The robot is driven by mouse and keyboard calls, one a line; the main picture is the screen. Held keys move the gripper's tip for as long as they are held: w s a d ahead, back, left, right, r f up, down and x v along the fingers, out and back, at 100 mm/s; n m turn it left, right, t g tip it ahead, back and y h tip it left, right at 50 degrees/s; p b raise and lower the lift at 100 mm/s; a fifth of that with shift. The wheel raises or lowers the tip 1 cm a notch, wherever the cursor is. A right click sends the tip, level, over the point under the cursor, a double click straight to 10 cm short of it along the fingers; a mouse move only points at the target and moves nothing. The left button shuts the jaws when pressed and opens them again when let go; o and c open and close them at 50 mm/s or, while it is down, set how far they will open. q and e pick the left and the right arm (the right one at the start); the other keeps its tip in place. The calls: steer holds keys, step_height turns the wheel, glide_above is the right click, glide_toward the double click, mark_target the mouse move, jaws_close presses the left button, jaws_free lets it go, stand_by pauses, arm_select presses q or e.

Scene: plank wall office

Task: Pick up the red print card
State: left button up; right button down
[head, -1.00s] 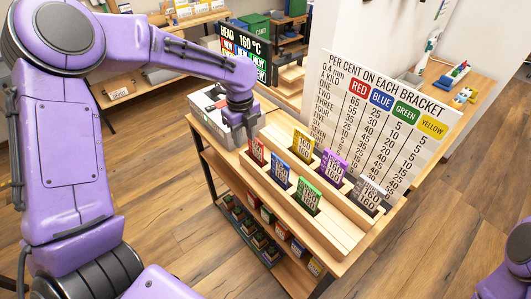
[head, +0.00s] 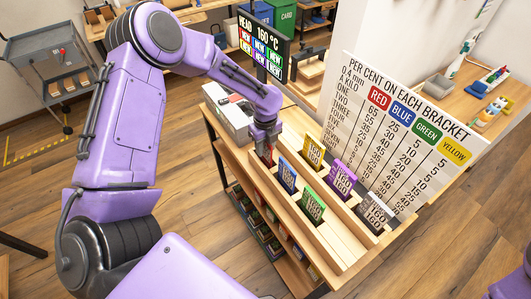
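The red print card (head: 266,158) stands in the front row of the wooden rack (head: 322,234), at its left end. My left gripper (head: 265,146) points down right over this card, and its fingertips are at the card's upper part. The gripper hides much of the card, so I cannot tell whether the fingers are closed on it. The blue card (head: 287,176) and the green card (head: 312,205) stand further along the same row. My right gripper is out of view.
A yellow card (head: 313,152), a purple card (head: 342,179) and a grey card (head: 374,212) stand in the back row. A large sign (head: 400,137) rises behind the rack. A grey machine (head: 230,112) stands at the rack's left.

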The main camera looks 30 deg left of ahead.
arm_select(q)
steer(key=shift+s+a, duration=0.1)
jaws_close()
